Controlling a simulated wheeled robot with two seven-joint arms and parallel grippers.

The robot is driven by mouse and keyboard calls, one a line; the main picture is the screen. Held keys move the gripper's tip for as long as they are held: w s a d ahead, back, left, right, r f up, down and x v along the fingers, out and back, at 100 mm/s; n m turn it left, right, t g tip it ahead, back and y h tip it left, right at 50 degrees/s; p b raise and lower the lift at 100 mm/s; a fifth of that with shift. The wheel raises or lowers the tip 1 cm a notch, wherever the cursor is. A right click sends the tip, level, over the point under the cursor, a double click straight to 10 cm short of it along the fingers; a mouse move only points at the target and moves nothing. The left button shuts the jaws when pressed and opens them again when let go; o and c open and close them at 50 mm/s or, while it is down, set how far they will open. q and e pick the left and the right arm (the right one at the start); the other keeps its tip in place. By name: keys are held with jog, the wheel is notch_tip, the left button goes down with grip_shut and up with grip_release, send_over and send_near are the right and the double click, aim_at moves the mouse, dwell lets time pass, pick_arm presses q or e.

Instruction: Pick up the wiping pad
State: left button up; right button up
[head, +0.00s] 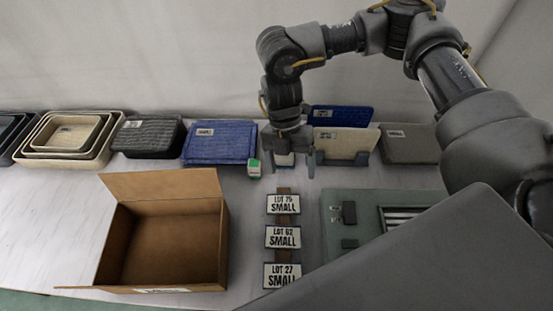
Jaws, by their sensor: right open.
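My right gripper (290,164) points down over the back middle of the table, its two fingers apart. A small pale block (284,160) shows between the fingers; I cannot tell whether they touch it. A small white and green block (254,168) stands just left of the gripper, in front of the blue panels. Either small block could be the wiping pad; the view is too small to tell. My left gripper is not in view.
An open cardboard box (170,242) stands at front left. Lot signs (283,237) line the middle, beside a grey-green board (334,240). Blue panels (220,141), a dark tray (148,134), nested beige trays (70,134) and a panel rack (342,143) line the back.

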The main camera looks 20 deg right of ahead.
jog(key=w+d+n+t, duration=0.1)
jog(key=w, duration=0.3)
jog(key=w+d+n+t, duration=0.1)
jog(key=w+d, duration=0.1)
jog(key=w, duration=0.1)
jog(key=w+d+n+t+b, duration=0.1)
jog(key=w+t, duration=0.1)
jog(key=w, duration=0.2)
jog(key=shift+w+d+f, duration=0.15)
jog(key=shift+w+d, duration=0.15)
jog(key=shift+d, duration=0.05)
jog(key=shift+w+a+f, duration=0.1)
jog(key=shift+f, duration=2.4)
jog(key=shift+w+a+f, duration=0.1)
jog(key=shift+f, duration=2.4)
jog(key=c, duration=1.1)
